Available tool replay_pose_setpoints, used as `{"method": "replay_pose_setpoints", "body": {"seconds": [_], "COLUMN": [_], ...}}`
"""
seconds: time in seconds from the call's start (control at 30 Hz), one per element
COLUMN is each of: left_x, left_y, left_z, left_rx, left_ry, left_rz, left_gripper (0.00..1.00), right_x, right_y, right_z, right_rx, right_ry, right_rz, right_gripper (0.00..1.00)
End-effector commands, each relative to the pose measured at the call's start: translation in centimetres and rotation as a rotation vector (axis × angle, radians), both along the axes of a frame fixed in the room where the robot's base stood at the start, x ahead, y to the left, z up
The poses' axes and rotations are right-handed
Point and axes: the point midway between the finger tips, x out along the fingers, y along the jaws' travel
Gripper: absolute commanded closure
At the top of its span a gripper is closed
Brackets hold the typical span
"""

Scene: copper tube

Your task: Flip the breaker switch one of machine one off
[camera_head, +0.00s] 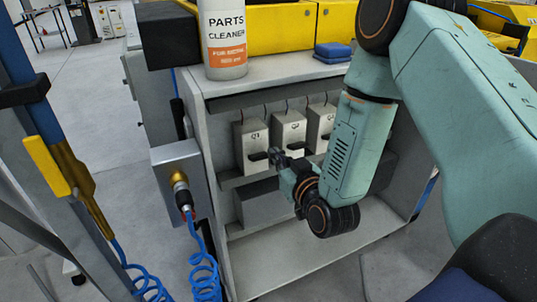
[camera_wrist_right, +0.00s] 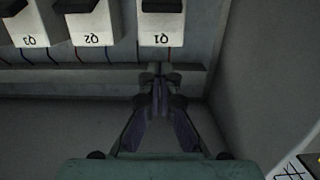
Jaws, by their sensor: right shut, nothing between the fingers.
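Breaker Q1 (camera_head: 250,137) is a light grey box with a black lever (camera_head: 258,156), leftmost of three in the grey cabinet. Breaker Q2 (camera_head: 288,125) and breaker Q3 (camera_head: 319,117) stand to its right. My right gripper (camera_head: 276,153) is shut and empty, in front of the row between the Q1 and Q2 levers. In the right wrist view, which is upside down, the shut fingertips (camera_wrist_right: 158,76) point toward Q1 (camera_wrist_right: 160,33), with a visible gap to its lever (camera_wrist_right: 161,11). Contact is not seen. My left gripper is out of view.
A parts cleaner bottle (camera_head: 223,40) and blue cloths (camera_head: 333,50) are on the cabinet top (camera_head: 270,70). A grey box with a connector (camera_head: 180,190) and coiled blue hose (camera_head: 203,272) is at the cabinet's left. The lower shelf (camera_head: 300,262) is bare.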

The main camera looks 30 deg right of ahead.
Motion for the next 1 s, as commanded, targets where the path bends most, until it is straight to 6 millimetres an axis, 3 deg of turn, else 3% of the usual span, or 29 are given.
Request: {"method": "replay_pose_setpoints", "body": {"seconds": [0.53,0.7,1.0], "left_x": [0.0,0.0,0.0], "left_y": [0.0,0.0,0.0], "left_z": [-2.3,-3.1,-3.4], "left_rx": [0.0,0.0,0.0], "left_ry": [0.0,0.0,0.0], "left_rz": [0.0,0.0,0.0], "left_gripper": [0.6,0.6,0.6], "right_x": [9.8,8.7,8.0], "right_y": [-0.7,-0.6,-0.6], "right_z": [-1.0,-3.4,-4.6], "right_rx": [-0.002,0.0,0.0], "right_ry": [-0.005,0.002,0.0], "right_rz": [0.002,0.001,0.001], "right_gripper": [1.0,1.0,1.0]}}
